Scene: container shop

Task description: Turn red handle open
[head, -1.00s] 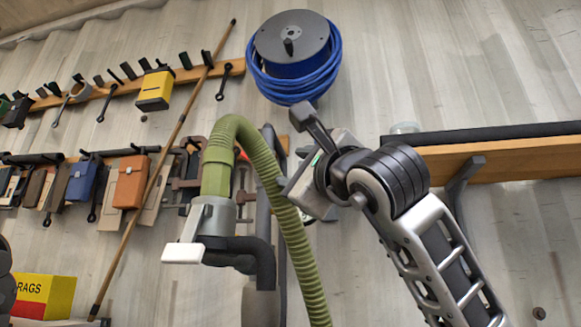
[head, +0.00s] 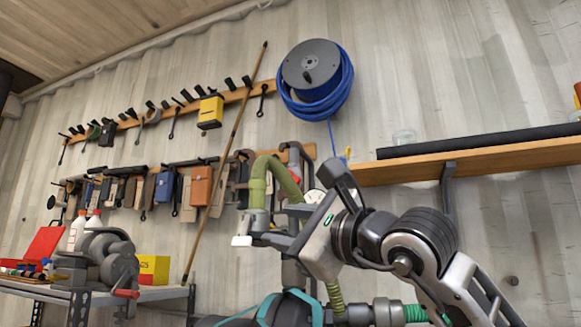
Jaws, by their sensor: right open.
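A small patch of red (head: 295,174) shows on the dark vertical pipe behind the green hose. It may be the red handle, but most of it is hidden and its angle cannot be told. My right gripper (head: 303,208) is open in front of the pipe, one dark finger up at the right and one reaching left. It looks empty, and I cannot tell whether it touches the pipe. Another red handle (head: 126,293) is on the grey vise at the lower left. My left gripper is not in view.
A wooden shelf (head: 480,158) is on the wall at right. A blue hose reel (head: 318,80) hangs above. A workbench (head: 160,293) stands lower left.

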